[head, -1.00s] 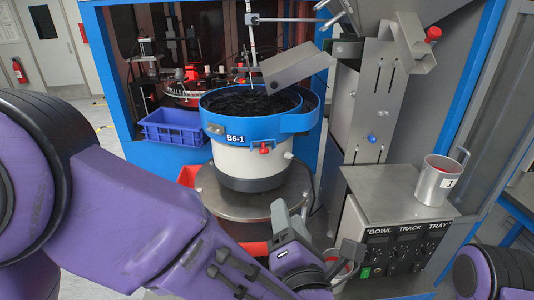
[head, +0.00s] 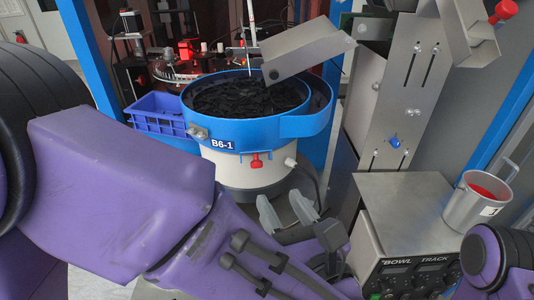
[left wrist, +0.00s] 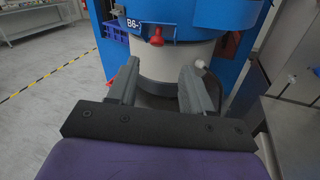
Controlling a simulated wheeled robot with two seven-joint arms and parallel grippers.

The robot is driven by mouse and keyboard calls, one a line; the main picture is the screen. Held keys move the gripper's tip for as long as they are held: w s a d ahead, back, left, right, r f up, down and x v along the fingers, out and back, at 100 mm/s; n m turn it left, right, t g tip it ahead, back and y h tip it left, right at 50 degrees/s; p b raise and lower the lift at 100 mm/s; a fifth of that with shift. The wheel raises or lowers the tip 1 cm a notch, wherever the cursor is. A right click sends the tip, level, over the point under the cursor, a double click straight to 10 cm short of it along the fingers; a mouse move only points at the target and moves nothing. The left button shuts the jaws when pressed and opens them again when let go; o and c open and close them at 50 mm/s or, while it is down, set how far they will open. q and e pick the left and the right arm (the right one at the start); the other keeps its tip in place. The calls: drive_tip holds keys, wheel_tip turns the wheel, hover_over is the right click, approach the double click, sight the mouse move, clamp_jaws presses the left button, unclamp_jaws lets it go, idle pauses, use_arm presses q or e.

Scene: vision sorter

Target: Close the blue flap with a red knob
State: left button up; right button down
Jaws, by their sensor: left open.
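The round feeder bowl with a blue rim (head: 290,128), marked B6-1, stands in the middle of the head view, full of dark parts. A red knob (head: 256,160) sticks out low at the front of the rim. It also shows in the left wrist view (left wrist: 157,36). I cannot clearly make out the flap's edges or how far open it is. My left gripper (head: 286,206) is open and empty, below and in front of the knob. In the left wrist view its fingers (left wrist: 158,75) point toward the white bowl base, apart from the knob.
A metal chute (head: 308,60) hangs over the bowl. A blue crate (head: 160,112) stands behind left. A control box (head: 405,225) with a metal mug (head: 478,203) stands at right. A white fitting (head: 290,162) sticks out right of the knob.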

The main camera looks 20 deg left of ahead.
sight(255, 159)
use_arm(q)
drive_tip(key=p+x, duration=0.3)
drive_tip(key=x, duration=0.6)
drive_tip(key=shift+a+p, duration=0.4)
drive_tip(key=shift+r, duration=0.15)
drive_tip(key=shift+w, duration=0.1)
clamp_jaws()
